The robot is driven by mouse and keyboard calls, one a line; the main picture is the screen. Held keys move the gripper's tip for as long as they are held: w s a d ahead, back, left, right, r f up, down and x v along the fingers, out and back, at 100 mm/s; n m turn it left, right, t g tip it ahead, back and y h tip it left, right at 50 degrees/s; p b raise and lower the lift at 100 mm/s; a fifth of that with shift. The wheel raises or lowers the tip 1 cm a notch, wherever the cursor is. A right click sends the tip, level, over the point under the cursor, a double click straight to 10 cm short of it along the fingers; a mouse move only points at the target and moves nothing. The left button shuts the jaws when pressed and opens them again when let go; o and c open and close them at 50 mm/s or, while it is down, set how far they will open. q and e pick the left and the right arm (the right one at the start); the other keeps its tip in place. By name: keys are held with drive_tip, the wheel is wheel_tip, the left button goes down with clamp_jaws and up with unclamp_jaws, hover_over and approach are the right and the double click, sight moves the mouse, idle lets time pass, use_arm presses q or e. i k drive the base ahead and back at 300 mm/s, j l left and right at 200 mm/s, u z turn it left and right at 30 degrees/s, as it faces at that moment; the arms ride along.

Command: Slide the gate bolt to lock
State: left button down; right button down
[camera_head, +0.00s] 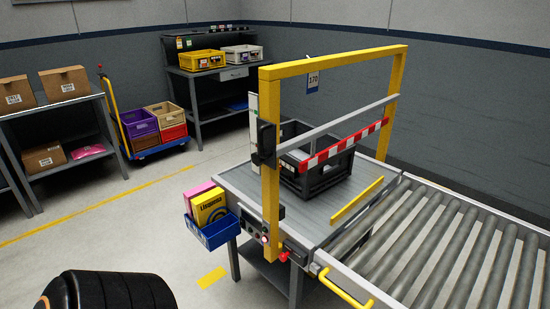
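A yellow gate frame (333,64) stands over the grey work table at the end of the roller conveyor. A grey bar (340,119) and a red-and-white striped bar (345,145) cross it. A black latch-like block (265,143) sits on the left post, at the left end of the grey bar. I cannot tell for sure which part is the bolt or whether it is locked. Neither of my grippers is in view; only a dark rounded arm part shows at the lower left.
A black crate (318,179) stands on the table (240,185) behind the gate. A blue bin (215,233) with boxes hangs at its left side. A control panel with a red knob (284,256) is at the front. Open floor lies to the left.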

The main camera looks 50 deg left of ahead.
sight(283, 257)
drive_tip(key=u, duration=1.5)
